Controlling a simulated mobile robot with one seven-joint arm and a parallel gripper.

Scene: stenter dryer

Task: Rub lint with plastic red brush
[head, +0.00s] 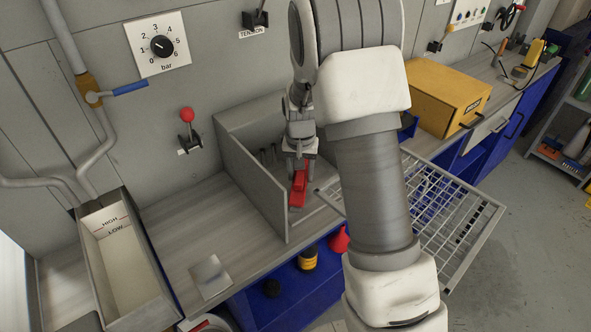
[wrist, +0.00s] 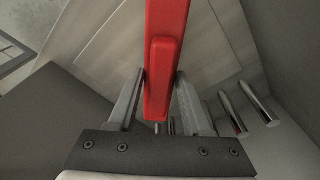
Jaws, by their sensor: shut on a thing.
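The red plastic brush (head: 298,188) is in my gripper, inside the grey bin-like compartment (head: 253,184) on the bench. My gripper (head: 297,168) points down and is shut on the brush. In the wrist view the red brush (wrist: 164,75) runs between the two fingers of my gripper (wrist: 158,100). Its bristles are not visible. I cannot tell whether the brush touches the compartment floor. No lint can be made out in either view.
Metal pegs (wrist: 232,115) stand beside the gripper. A wire rack (head: 455,222) juts out right of the compartment. A yellow box (head: 435,95) sits behind. A tray marked HIGH and LOW (head: 125,262) is at left. A red-knobbed lever (head: 187,116) is on the wall.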

